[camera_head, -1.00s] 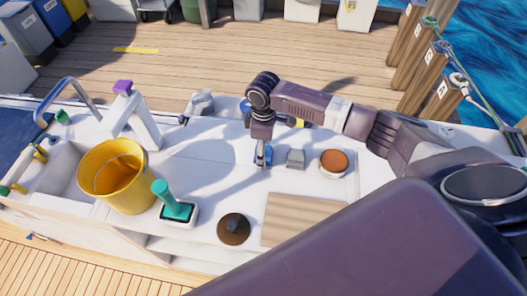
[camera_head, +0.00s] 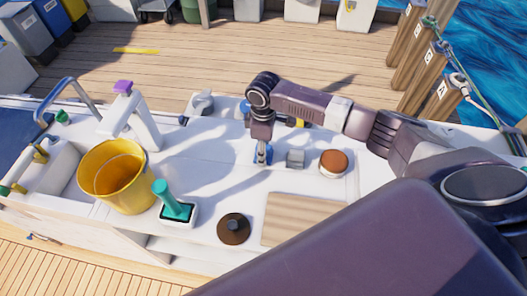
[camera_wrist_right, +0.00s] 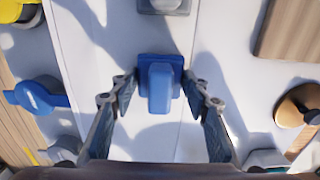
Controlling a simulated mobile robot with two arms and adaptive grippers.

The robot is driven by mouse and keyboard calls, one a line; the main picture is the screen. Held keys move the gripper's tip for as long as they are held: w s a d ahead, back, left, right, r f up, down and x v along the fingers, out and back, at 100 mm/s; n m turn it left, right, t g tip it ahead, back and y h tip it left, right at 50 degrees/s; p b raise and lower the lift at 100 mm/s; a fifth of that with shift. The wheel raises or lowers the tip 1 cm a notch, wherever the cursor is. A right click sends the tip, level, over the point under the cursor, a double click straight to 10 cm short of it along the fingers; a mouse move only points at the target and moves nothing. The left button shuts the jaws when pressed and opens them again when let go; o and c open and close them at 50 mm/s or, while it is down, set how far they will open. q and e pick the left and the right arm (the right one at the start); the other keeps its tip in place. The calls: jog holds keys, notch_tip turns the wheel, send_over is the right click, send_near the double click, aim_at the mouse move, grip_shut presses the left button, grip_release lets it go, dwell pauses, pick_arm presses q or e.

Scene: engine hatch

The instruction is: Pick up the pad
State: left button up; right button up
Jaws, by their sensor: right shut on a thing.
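A blue pad with a raised blue grip (camera_wrist_right: 159,82) sits between my right fingertips in the right wrist view. My right gripper (camera_wrist_right: 158,88) has a fingertip against each side of it. In the head view my right gripper (camera_head: 262,157) points down over the white counter, left of a grey block, with a bit of the blue pad (camera_head: 268,155) showing behind the fingers. I cannot tell whether the pad touches the counter. My left gripper is not in view.
The grey block (camera_head: 295,158) and a round orange-brown pad (camera_head: 333,162) stand to the right on the counter. A wooden board (camera_head: 302,220), a dark round knob (camera_head: 233,229), a teal-handled tool (camera_head: 175,208) and a yellow bucket (camera_head: 110,185) stand nearer the front.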

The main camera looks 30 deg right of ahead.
notch_tip(320, 180, up, 20)
jog(key=b, duration=0.2)
jog(key=shift+f, duration=0.1)
